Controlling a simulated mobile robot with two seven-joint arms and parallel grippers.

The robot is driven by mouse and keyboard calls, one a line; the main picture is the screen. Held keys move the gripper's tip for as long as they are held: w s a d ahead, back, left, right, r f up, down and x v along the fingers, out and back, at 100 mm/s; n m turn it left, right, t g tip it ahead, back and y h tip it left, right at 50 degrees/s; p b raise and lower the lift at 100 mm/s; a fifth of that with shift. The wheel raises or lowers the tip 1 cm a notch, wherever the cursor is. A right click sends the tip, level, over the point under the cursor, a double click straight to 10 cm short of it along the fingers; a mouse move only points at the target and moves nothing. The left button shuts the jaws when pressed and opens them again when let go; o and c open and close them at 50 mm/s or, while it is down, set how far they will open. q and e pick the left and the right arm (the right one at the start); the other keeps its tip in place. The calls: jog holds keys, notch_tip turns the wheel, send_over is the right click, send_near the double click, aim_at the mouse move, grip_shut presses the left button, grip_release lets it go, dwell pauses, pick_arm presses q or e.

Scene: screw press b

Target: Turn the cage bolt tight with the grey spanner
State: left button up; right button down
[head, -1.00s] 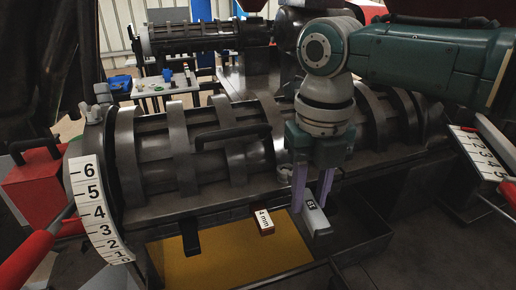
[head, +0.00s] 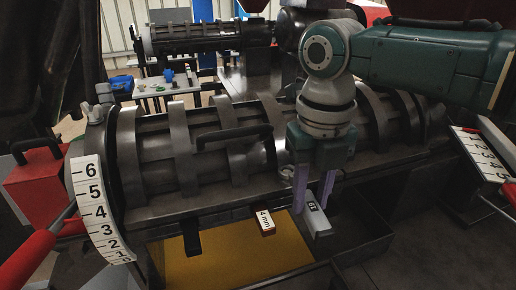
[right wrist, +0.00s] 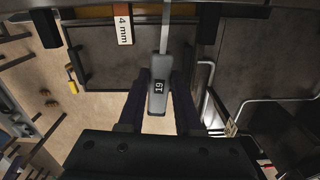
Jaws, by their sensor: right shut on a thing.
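The grey spanner (head: 317,222), marked 19, is gripped by its handle in my right gripper (head: 314,190), below the front of the press cage. In the right wrist view the spanner (right wrist: 158,92) lies between the two dark fingers (right wrist: 159,95), and its thin shank runs up to the top edge. The jaw end of the spanner is hidden in the head view and cut off in the wrist view. A small round fitting (head: 286,172), perhaps the cage bolt, shows on the cage's lower edge just left of my right gripper. I cannot tell whether the spanner touches it. My left gripper is not in view.
The barred press cage (head: 180,155) fills the middle. A block marked 4 mm (head: 265,221) sits by the yellow tray floor (head: 225,262). Numbered scales stand at left (head: 98,210) and right (head: 484,155). A red handle (head: 28,258) juts in at lower left.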

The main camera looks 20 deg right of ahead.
jog(key=shift+f, duration=0.35)
jog(key=shift+w+a+m+b, duration=0.2)
jog(key=shift+a+m, duration=0.55)
jog(key=shift+m, duration=0.1)
jog(key=shift+w+a+m+b, duration=0.15)
jog(key=shift+a+m, duration=0.6)
jog(key=shift+m, duration=0.1)
jog(key=shift+r, duration=0.15)
jog(key=shift+r+p, duration=0.55)
jog(key=shift+p, duration=0.1)
jog(key=shift+r, duration=0.1)
